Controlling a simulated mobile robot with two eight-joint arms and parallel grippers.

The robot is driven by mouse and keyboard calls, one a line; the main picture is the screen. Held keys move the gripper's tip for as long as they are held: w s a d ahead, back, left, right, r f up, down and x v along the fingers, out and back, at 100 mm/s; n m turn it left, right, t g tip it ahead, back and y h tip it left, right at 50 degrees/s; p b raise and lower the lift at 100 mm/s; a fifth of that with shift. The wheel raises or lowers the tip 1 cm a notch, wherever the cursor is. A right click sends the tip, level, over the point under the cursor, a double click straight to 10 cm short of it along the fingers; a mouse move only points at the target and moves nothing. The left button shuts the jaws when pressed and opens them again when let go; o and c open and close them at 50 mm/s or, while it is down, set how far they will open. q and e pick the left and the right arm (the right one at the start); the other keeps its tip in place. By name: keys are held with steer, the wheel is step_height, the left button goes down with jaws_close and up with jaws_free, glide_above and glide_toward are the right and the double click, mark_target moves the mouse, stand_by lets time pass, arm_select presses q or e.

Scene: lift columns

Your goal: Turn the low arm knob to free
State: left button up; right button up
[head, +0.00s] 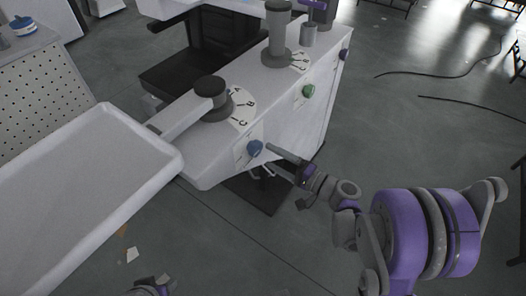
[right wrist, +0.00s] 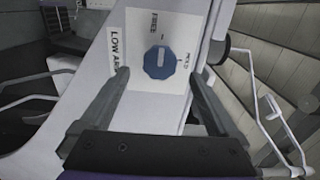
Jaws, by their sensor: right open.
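The low arm knob (head: 254,148) is blue and sits on a white plate on the front face of the white column unit. In the right wrist view the knob (right wrist: 160,63) has a pale pointer bar lying roughly up and down the picture. A mark reading FREE (right wrist: 154,22) is above it, and another word, partly legible, is at its right. A LOW ARM label is left of the plate. My right gripper (head: 272,160) is open in front of the knob; in the wrist view its fingers (right wrist: 160,84) stand either side, with no contact visible.
A green knob (head: 308,91) and a purple knob (head: 344,54) sit farther along the same face. A grey-capped dial post (head: 210,88) with a white tray (head: 95,160) on its arm extends left. Dark cables (head: 440,74) lie on the floor at right.

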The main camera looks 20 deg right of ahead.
steer(key=v, duration=0.5)
steer(key=shift+s+d, duration=0.15)
steer(key=shift+s, duration=0.05)
